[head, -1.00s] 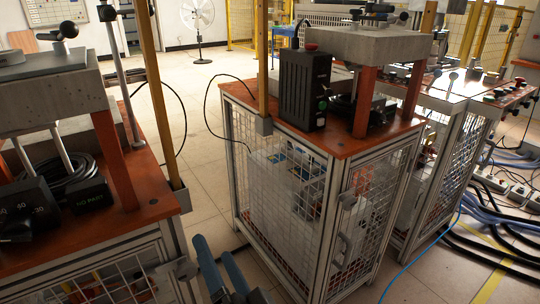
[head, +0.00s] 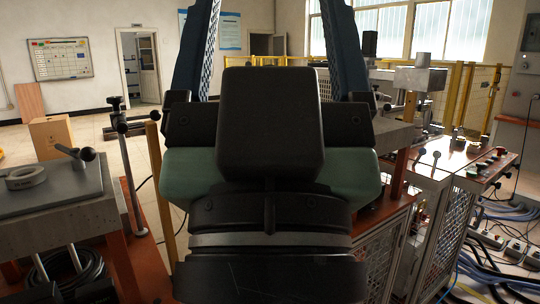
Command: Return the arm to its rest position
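My gripper (head: 272,25) is large and close in the middle of the head view. Its two dark blue fingers point up and stand wide apart, with only the background wall between them. Nothing shows between the fingers, and their tips reach the top edge of the picture. My black wrist and green-grey housing fill the centre below and hide much of the middle workstation behind.
At left is a workstation with a grey top plate (head: 60,190), which bears a grey ring (head: 26,178) and a black-knobbed clamp (head: 76,153). Cables (head: 490,270) lie on the floor at lower right. A cardboard box (head: 52,137) stands at back left.

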